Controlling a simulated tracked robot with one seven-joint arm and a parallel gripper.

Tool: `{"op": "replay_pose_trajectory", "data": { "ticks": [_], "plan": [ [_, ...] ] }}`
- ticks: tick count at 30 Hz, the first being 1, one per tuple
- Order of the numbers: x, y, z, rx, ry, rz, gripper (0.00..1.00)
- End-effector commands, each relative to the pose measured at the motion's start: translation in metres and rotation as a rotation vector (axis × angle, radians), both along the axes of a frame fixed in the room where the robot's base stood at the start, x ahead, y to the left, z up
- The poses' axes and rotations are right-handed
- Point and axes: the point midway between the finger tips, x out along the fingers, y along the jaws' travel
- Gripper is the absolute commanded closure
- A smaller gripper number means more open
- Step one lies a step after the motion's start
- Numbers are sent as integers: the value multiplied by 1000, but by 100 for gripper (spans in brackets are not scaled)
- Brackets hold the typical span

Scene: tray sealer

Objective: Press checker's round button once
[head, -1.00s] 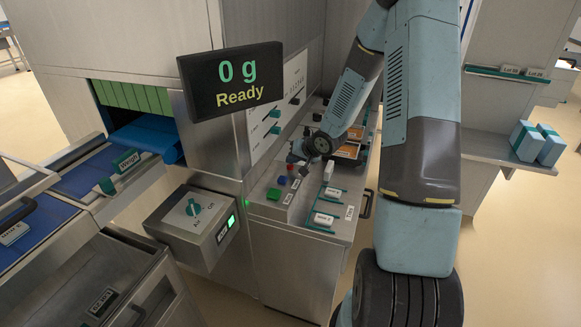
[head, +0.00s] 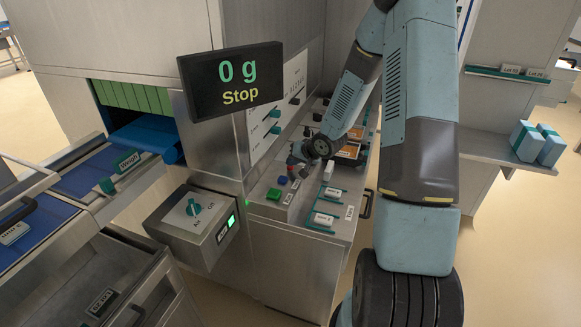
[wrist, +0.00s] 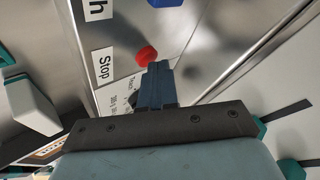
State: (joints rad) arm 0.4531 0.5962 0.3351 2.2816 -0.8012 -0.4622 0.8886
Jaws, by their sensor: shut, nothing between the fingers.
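The red round button (wrist: 146,56) is in the wrist view, beside the white "Stop" label (wrist: 102,67). My gripper (wrist: 158,68) is shut and empty, its dark fingertips right at the button's lower right edge; I cannot tell whether they touch it. In the head view my gripper (head: 296,162) is low over the button panel and covers the red button. A blue button (head: 282,180) and a green button (head: 273,194) show in front of it. The checker's display (head: 231,82) reads "0 g" and "Stop".
A grey switch box (head: 193,225) with a teal knob and a lit green lamp stands left of the panel. Labelled teal racks (head: 328,205) and a white block (head: 328,167) lie to the right of the buttons. A shelf with blue-white boxes (head: 538,143) is at right.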

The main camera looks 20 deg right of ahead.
Motion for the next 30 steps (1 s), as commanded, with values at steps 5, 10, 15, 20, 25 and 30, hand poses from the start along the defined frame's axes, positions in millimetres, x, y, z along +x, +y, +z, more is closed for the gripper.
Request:
{"op": "replay_pose_trajectory", "data": {
  "ticks": [5,10,15,20,25,30],
  "plan": [
    [0,0,-1,0,1,1,100],
    [0,0,0,0,1,1,100],
    [0,0,4,-1,0,1,100],
    [0,0,12,0,-2,1,100],
    [0,0,17,0,0,0,100],
    [0,0,17,-1,1,1,100]
  ]
}}
